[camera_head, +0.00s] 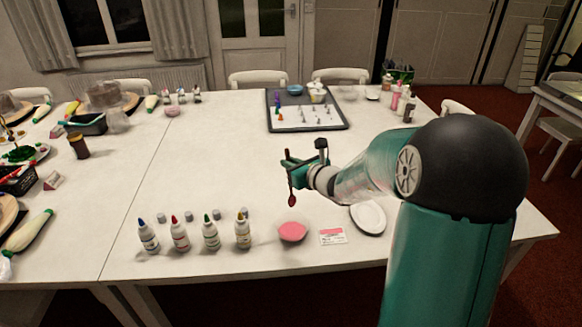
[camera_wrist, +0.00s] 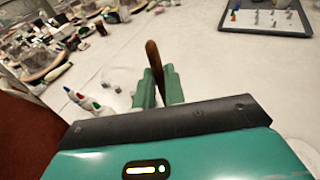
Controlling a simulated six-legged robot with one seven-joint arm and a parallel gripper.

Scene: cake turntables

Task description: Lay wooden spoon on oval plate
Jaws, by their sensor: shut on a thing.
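The wooden spoon (camera_head: 292,186) is brown-red and hangs down from my gripper (camera_head: 290,160) in the head view, above the table. In the wrist view my gripper (camera_wrist: 159,88) is shut on the spoon's brown handle (camera_wrist: 154,58), which stands up between the two green fingers. The oval plate (camera_head: 368,217) is white and lies on the table to the lower right of the gripper, partly hidden by my arm. The spoon is apart from the plate.
A bowl with pink contents (camera_head: 292,231) and a small card (camera_head: 332,236) lie left of the plate. Several bottles (camera_head: 180,234) stand along the front left. A dark tray (camera_head: 307,118) with small pieces lies at the back. The middle of the table is clear.

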